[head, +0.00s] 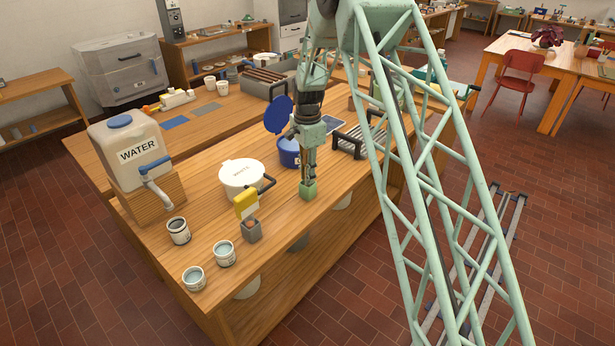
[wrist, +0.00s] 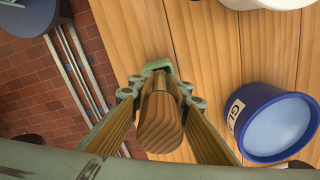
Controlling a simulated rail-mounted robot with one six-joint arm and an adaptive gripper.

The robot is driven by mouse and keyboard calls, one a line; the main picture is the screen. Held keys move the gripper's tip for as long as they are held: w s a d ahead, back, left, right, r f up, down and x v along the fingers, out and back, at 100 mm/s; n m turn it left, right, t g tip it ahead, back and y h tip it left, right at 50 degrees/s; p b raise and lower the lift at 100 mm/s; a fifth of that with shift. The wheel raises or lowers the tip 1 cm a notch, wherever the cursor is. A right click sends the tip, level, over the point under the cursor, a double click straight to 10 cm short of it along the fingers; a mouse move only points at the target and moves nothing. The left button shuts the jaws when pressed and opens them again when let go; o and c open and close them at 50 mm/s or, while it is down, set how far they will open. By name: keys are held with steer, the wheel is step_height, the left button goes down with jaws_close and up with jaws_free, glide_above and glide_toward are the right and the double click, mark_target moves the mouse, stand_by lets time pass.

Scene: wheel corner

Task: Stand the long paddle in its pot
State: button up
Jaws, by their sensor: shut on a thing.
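My gripper (head: 308,172) points down over the front worktop, right of the middle of its bare surface. In the wrist view my gripper (wrist: 160,93) is shut on a round wooden handle, the long paddle (wrist: 160,118), whose end faces the camera. A small green block-like piece (head: 308,190) is at the paddle's lower end, at the worktop; it also shows past the fingertips in the wrist view (wrist: 157,66). I cannot tell whether it is a pot around the paddle or part of the paddle. A grey pot (head: 251,231) holds an upright yellow-topped piece (head: 245,204).
A blue glaze tub (head: 289,154) with raised lid (head: 278,114) stands close behind my gripper. A white lidded pot (head: 241,179), a water tank (head: 130,150) and several small tins (head: 224,253) are to the left. A black-handled rack (head: 352,143) is to the right.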

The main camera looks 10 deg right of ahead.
steer(key=shift+f, duration=0.1)
stand_by(0.3)
steer(key=o, duration=0.9)
step_height(320, 180, up, 12)
steer(key=shift+r+p, duration=0.1)
steer(key=shift+p, duration=0.45)
steer(key=shift+r, duration=0.15)
stand_by(0.6)
